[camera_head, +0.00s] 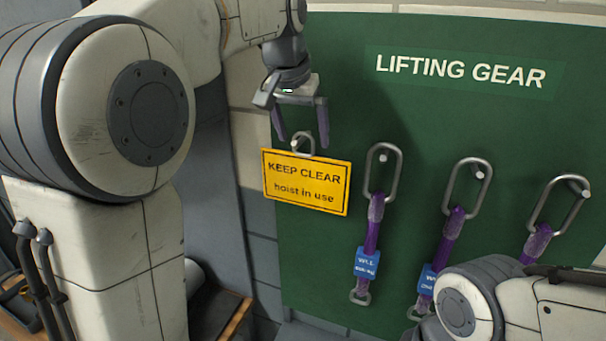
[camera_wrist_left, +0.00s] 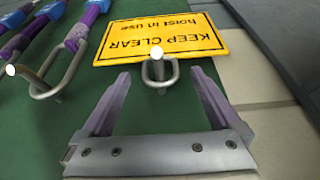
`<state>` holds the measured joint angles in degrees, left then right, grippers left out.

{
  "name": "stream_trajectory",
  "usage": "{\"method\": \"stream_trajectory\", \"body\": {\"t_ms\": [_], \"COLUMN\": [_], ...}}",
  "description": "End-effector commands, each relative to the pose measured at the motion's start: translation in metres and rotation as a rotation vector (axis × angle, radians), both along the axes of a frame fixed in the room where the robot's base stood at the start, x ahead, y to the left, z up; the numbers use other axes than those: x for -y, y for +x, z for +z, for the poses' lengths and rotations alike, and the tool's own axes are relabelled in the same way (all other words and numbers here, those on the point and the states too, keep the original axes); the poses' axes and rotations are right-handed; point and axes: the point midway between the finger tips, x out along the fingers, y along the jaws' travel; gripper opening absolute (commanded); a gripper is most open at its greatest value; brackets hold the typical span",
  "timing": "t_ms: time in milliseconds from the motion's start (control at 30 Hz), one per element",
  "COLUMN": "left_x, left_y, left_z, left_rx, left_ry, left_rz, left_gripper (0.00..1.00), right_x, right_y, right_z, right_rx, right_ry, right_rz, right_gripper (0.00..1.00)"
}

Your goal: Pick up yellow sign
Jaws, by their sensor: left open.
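The yellow sign (camera_head: 305,183) reads "KEEP CLEAR hoist in use" and hangs by a metal ring (camera_head: 303,144) at the left edge of the green board. In the left wrist view the sign (camera_wrist_left: 190,38) appears upside down, with its ring (camera_wrist_left: 160,75) over a peg. My left gripper (camera_head: 301,140) is open and empty, with its two fingers just above the sign and to either side of the ring. In the left wrist view the fingers of the left gripper (camera_wrist_left: 160,95) point toward the ring, which lies between them and slightly beyond. My right gripper is not in view.
The green "LIFTING GEAR" board (camera_head: 440,120) carries several purple slings on metal links, such as the nearest sling (camera_head: 371,235), right of the sign. My right arm shows at lower right. A pale wall lies left of the board.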

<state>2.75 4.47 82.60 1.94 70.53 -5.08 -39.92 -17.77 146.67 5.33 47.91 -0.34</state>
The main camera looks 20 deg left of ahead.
Motion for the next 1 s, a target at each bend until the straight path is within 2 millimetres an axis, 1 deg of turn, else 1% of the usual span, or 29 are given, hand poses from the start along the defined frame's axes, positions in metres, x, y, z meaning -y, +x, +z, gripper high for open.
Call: {"method": "stream_trajectory", "body": {"t_ms": [100,333,367,400,467,500,567,600,1000], "left_x": [-0.0012,-0.0015,-0.0015,-0.0015,-0.0015,-0.0015,-0.0015,-0.0015,-0.0014], "left_y": [0.0029,0.0035,0.0035,0.0035,0.0034,0.0034,0.0034,0.0034,0.0036], "left_z": [-0.0084,-0.0098,-0.0098,-0.0098,-0.0097,-0.0097,-0.0097,-0.0097,-0.0078], "left_rx": [-0.001,0.001,0.001,0.001,0.001,0.001,0.001,0.001,0.003], "left_ry": [0.000,0.000,0.000,0.000,0.000,0.000,0.000,0.000,0.000], "left_rz": [0.001,0.002,0.002,0.002,0.002,0.002,0.002,0.002,0.002], "left_gripper": [0.97,0.97,0.86,0.70,0.47,0.32,0.09,0.00,0.00], "right_x": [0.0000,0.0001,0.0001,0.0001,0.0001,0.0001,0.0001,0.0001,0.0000], "right_y": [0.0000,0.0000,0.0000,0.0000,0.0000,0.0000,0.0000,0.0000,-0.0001], "right_z": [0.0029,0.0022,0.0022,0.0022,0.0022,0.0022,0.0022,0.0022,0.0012], "right_rx": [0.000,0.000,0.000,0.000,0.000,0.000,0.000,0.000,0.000], "right_ry": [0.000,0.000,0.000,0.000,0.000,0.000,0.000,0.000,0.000], "right_rz": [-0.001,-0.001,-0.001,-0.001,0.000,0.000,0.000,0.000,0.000], "right_gripper": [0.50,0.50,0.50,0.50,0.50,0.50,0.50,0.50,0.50]}}
